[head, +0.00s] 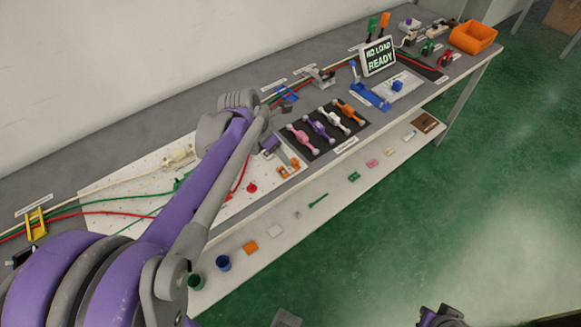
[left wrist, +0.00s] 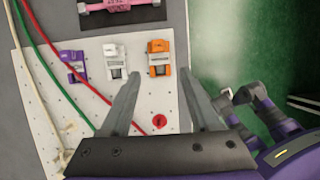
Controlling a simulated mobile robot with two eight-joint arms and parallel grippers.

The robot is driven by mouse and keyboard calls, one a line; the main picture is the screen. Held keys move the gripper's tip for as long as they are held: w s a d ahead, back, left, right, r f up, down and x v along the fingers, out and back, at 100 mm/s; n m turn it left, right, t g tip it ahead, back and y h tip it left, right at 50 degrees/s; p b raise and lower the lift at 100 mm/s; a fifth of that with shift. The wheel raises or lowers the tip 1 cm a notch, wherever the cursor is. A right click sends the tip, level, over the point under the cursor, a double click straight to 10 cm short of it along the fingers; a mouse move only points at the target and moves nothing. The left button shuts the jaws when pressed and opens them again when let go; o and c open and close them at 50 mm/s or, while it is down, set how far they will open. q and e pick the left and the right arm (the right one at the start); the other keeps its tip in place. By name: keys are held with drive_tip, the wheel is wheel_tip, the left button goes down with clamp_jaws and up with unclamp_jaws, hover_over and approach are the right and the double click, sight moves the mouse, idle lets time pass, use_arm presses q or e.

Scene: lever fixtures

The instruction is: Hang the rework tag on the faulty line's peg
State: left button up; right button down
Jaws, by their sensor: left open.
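My left gripper (left wrist: 160,74) is open, with nothing between its fingers. It is above the white pegboard (left wrist: 50,120). Its fingertips show around the orange fixture (left wrist: 160,58), with the white fixture (left wrist: 115,60) just left and the purple fixture (left wrist: 74,66) further left. I cannot tell whether the fingers touch any of them. Red, green and white lines run along the board in the head view (head: 105,205). I cannot make out a labelled rework tag, a peg or which line is faulty.
A red button (left wrist: 159,121) sits on the board. A dark mat (head: 325,130) holds pink, purple, white and orange handled pieces. A display (head: 378,57) reads "NO LOAD READY". An orange bin (head: 473,37) stands at the far end. Several small items lie on the lower shelf (head: 285,245).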

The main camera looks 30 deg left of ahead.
sight(292, 161)
use_arm(q)
drive_tip(key=x, duration=0.2)
drive_tip(key=shift+w+f, duration=0.15)
drive_tip(key=shift+f, duration=0.15)
drive_tip(key=w+f, duration=0.1)
drive_tip(key=f, duration=0.1)
drive_tip(key=w+d+f, duration=0.1)
drive_tip(key=f, duration=0.1)
drive_tip(key=shift+w+b, duration=0.3)
drive_tip(key=shift+w, duration=0.1)
drive_tip(key=shift+w+d+f, duration=0.1)
drive_tip(key=shift+w+f, duration=0.1)
drive_tip(key=shift+f, duration=0.25)
clamp_jaws()
